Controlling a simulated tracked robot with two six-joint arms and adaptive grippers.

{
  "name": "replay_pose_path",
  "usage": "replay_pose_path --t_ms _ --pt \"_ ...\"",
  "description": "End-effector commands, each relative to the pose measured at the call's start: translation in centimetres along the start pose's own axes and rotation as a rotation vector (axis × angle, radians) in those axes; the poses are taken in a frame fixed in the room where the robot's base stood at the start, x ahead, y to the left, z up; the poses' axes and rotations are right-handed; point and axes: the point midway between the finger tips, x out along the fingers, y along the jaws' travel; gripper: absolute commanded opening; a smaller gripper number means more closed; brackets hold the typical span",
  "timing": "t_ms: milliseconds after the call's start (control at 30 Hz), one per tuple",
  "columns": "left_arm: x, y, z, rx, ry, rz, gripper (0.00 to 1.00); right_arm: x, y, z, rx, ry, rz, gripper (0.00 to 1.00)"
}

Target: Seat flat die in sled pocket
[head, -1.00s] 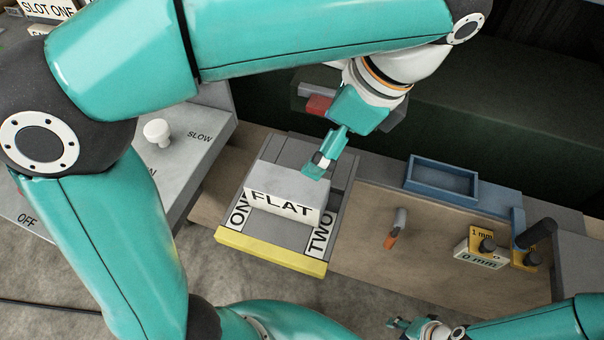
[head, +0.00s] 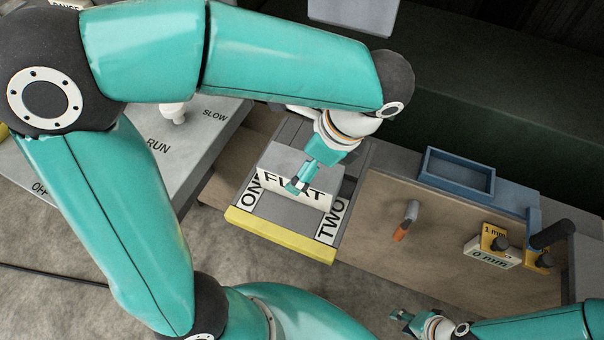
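The flat die (head: 318,197) is a grey block with a white front face marked FLAT. It lies on the grey sled (head: 285,212), between the white ONE and TWO labels; I cannot tell whether it is fully seated in a pocket. The sled has a yellow front edge (head: 280,236). My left gripper (head: 298,186) reaches down over the die's front face and covers the middle letters. Its fingers are seen edge-on, so neither their gap nor contact with the die is clear. My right gripper (head: 402,317) is low at the bottom edge, apart from the sled, open and empty.
Right of the sled, the wooden bench holds an orange-tipped tool (head: 406,220), a blue tray (head: 458,172) and gauge blocks marked 0 mm (head: 489,257) and 1 mm. A grey panel (head: 190,135) marked SLOW and RUN stands left, partly behind my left arm.

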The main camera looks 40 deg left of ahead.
Motion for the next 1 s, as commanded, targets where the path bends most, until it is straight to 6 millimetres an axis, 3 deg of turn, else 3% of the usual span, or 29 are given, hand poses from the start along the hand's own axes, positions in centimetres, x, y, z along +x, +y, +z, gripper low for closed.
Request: replay_pose_path --t_ms 200,467,1000 --pt "2.6 0.1 0.1 -0.002 -0.001 0.003 0.98 -0.1 0.0 0.0 0.000 0.000 0.000 0.40" --pt "2.8 0.0 0.0 -0.002 0.000 0.001 0.98 -0.1 0.0 0.0 0.000 0.000 0.000 0.40" --pt "2.8 0.0 0.1 -0.002 0.000 0.000 0.08 -0.1 0.0 0.0 0.000 0.000 0.000 0.40"
